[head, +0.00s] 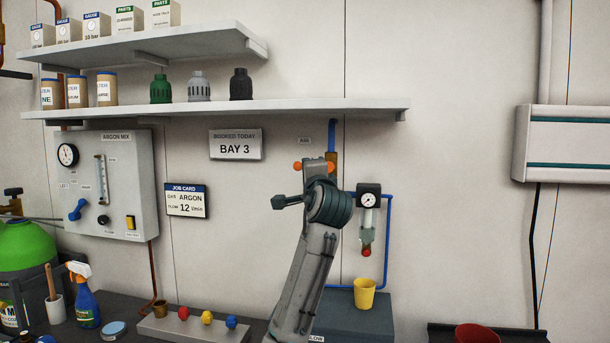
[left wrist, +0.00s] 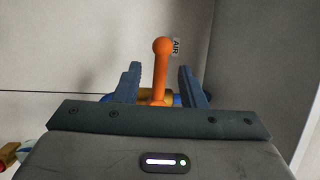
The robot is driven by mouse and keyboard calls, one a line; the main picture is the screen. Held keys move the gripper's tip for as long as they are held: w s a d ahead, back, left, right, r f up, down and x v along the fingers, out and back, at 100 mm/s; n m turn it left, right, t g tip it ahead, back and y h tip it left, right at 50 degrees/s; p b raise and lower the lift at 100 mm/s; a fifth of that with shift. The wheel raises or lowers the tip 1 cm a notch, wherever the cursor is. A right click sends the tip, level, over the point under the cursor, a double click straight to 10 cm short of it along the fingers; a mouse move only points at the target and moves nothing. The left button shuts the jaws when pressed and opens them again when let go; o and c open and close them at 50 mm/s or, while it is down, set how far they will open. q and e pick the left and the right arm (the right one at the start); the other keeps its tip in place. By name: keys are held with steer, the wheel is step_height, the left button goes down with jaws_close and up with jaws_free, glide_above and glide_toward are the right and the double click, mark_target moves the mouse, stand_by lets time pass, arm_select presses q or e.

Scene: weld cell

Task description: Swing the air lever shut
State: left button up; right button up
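The orange air lever (head: 297,166) shows in the head view as a ball end poking out left of my left gripper (head: 314,174). It points sideways, across the vertical blue air pipe (head: 332,134). In the left wrist view the lever (left wrist: 160,75) stands between the two fingers of my left gripper (left wrist: 160,82), with a gap on each side. The fingers are open and apart from it. The brass valve body (head: 331,160) is partly hidden behind my arm. The AIR label (left wrist: 176,47) is beside the lever's ball. My right gripper is not in view.
A pressure gauge and regulator (head: 368,202) hang just right of my left arm. A yellow cup (head: 365,293) stands below it on a grey box. A shelf (head: 300,108) runs above.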

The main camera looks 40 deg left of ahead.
arm_select(q)
steer(key=b+v, duration=0.1)
steer(key=v, duration=0.4)
steer(key=shift+s+d, duration=0.2)
steer(key=shift+s, duration=0.05)
